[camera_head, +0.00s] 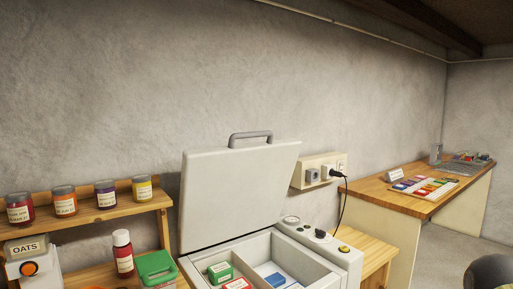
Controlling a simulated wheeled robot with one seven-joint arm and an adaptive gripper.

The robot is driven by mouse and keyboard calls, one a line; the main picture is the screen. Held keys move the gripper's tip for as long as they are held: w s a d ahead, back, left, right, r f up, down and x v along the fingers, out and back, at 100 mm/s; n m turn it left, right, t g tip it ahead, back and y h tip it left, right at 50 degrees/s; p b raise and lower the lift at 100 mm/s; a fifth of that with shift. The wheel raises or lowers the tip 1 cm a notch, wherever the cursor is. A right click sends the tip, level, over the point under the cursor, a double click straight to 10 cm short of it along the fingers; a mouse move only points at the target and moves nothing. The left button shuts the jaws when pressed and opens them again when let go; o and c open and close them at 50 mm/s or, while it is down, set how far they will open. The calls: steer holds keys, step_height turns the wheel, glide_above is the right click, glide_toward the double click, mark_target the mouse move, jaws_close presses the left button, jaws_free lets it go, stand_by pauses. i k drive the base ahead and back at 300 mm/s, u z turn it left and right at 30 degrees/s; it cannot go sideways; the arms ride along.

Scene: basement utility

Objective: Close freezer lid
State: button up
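The white chest freezer (292,242) stands at the lower middle in the head view, cut off by the bottom edge. Its lid (240,195) is open and stands nearly upright, tilted back toward the wall. A grey handle (250,136) is on the lid's top edge. Inside the freezer, a green box (220,272), a red-and-white box (237,284) and a blue item (275,280) show in compartments split by a divider.
A wooden shelf (85,222) with several jars, a red bottle (122,253) and a green-lidded container (157,268) stands left of the freezer. A wall outlet box (313,171) with a plugged cord is behind right. A wooden workbench (425,197) is farther right.

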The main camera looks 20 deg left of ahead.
mark_target(232, 190)
steer(key=u, duration=0.05)
steer(key=k, duration=0.5)
steer(key=u, duration=0.85)
steer(key=i, duration=0.6)
steer(key=z, duration=0.25)
